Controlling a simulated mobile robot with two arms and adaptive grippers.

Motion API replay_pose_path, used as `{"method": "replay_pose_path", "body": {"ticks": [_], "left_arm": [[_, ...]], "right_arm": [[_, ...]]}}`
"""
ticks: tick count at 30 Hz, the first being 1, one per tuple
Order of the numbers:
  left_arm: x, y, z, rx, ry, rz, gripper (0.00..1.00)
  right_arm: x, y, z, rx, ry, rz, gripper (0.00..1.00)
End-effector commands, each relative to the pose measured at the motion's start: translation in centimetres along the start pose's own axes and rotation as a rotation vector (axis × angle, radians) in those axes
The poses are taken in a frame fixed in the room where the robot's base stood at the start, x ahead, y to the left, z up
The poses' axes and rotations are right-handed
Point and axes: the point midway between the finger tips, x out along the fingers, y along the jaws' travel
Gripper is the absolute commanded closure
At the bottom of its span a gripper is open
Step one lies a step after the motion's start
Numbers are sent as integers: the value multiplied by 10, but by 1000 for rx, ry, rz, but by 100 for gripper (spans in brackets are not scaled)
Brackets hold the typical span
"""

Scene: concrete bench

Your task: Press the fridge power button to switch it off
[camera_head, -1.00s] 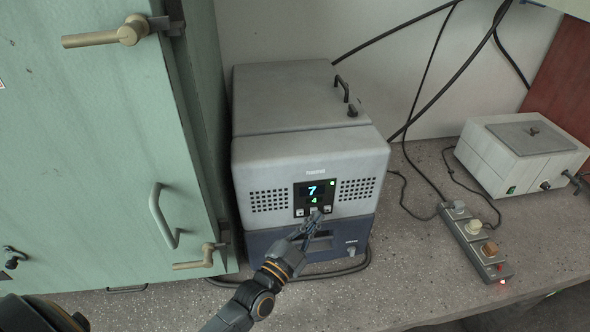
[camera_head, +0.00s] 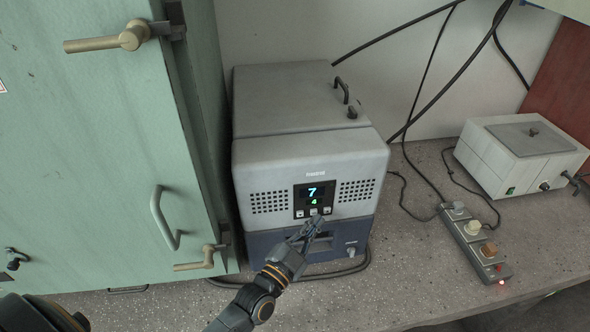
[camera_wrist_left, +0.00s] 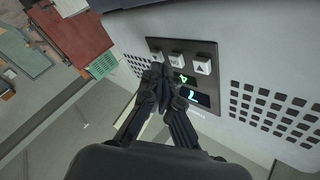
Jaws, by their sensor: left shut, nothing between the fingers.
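The fridge (camera_head: 290,175) is a grey box with a blue-grey lower front. Its dark panel (camera_head: 324,189) shows a blue 7 and a green 4, with no lit indicator dot in its upper right corner. A row of three pale buttons sits under the digits: left (camera_head: 299,214), middle (camera_head: 314,212) and right (camera_head: 327,211). My left gripper (camera_head: 314,222) is shut and empty, its tips just below the middle button. My right gripper is out of view.
A green cabinet (camera_head: 95,190) with metal handles stands close on the left. A power strip (camera_head: 472,243) with plugs and a red light lies on the right of the bench (camera_head: 400,270). A white box (camera_head: 520,160) stands behind it. Black cables hang along the wall.

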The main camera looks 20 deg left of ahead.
Motion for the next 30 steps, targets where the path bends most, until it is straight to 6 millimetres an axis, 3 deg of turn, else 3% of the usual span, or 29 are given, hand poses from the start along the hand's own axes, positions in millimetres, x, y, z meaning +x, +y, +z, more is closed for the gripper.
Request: {"method": "replay_pose_path", "body": {"ticks": [10,30], "left_arm": [[-4,3,-3,-3,-1,0,100],[-42,31,-31,-2,0,0,100]], "right_arm": [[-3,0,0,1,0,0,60],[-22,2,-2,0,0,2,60]]}}
